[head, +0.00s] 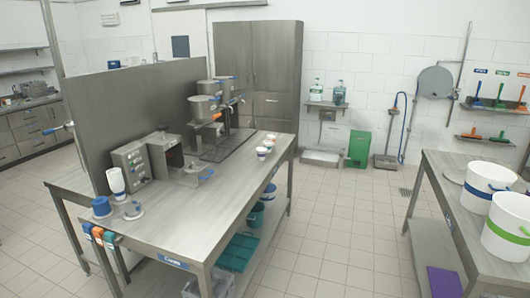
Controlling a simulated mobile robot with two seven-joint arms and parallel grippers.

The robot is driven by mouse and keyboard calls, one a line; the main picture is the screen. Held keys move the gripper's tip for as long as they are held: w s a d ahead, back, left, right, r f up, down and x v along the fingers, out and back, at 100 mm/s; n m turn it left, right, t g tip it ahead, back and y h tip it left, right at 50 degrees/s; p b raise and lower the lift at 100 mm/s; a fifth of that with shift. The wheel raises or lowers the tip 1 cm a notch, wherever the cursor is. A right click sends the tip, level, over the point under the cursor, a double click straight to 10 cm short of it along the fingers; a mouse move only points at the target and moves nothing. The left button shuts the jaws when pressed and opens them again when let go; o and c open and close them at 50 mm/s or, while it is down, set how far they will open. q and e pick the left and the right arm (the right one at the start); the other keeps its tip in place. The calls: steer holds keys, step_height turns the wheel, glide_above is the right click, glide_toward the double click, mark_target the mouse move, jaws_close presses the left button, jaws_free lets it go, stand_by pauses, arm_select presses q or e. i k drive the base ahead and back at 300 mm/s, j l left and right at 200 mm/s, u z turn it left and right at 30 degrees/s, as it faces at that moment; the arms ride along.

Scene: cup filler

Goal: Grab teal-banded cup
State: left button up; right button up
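A short row of small white cups stands upright near the right edge of the steel table (215,215). The nearest cup (262,153) has a dark band, a second cup (267,144) stands just behind it, and another cup (272,137) is farthest back. They are too small for me to tell which band is teal. Neither of my grippers shows in the head view.
A filling machine (205,105) with steel hoppers and a sealing unit (130,165) stand along the table's back panel. A white bottle (116,182) is at the near left. A second table (440,180) holds white buckets (506,225). Tiled floor between the tables is clear.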

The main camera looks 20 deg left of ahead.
mark_target(267, 144)
steer(key=i+z, duration=0.1)
steer(key=i, duration=4.9)
steer(key=i+l+u, duration=0.1)
steer(key=i+u, duration=0.3)
steer(key=i, duration=0.15)
steer(key=i+l+u, duration=0.35)
steer(key=i, duration=0.15)
steer(key=j+u, duration=0.1)
steer(key=u, duration=1.75)
